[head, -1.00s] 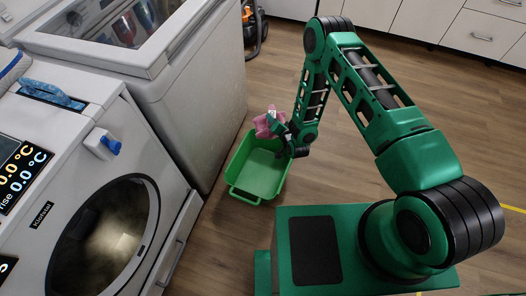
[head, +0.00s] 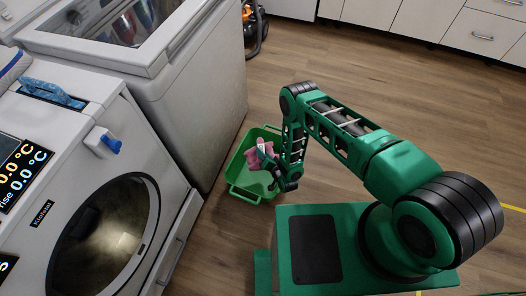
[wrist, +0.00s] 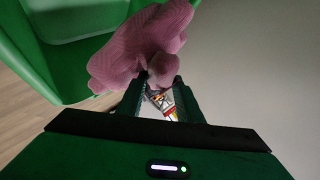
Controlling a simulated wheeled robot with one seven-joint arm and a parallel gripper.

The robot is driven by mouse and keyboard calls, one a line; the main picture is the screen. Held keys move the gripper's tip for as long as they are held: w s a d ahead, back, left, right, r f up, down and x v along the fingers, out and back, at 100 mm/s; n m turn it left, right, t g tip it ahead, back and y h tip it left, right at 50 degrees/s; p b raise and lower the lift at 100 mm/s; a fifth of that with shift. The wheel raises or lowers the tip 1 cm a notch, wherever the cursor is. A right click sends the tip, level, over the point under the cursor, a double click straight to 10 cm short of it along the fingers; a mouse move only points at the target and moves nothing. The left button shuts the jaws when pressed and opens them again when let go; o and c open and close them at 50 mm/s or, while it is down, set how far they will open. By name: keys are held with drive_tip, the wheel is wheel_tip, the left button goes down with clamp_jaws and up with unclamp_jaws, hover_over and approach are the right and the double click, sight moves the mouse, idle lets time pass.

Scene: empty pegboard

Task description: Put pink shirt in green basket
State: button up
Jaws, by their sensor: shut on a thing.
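The pink shirt (head: 257,160) is a small crumpled bundle. My gripper (head: 268,158) is shut on it; in the wrist view the shirt (wrist: 140,42) bunches out beyond the fingertips (wrist: 160,82). The green basket (head: 243,192) stands on the floor in front of the machines, open at the top. In the head view the shirt appears over the basket's opening, and I cannot tell its exact height. In the wrist view the basket wall (wrist: 30,60) shows at the upper left, beside and behind the shirt. My gripper and the shirt hide part of the basket's inside.
A front-loading washer (head: 105,225) and a white top-lidded machine (head: 190,100) stand to the left, close to the basket. An orange and black appliance (head: 254,28) is on the floor behind. White drawers (head: 470,35) line the back. Wooden floor is clear to the right.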

drive_tip(key=shift+f, duration=3.05)
drive_tip(key=o, duration=1.3)
drive_tip(key=v, duration=1)
drive_tip(key=shift+s+r, duration=0.15)
drive_tip(key=shift+s, duration=0.15)
drive_tip(key=shift+w+d, duration=0.1)
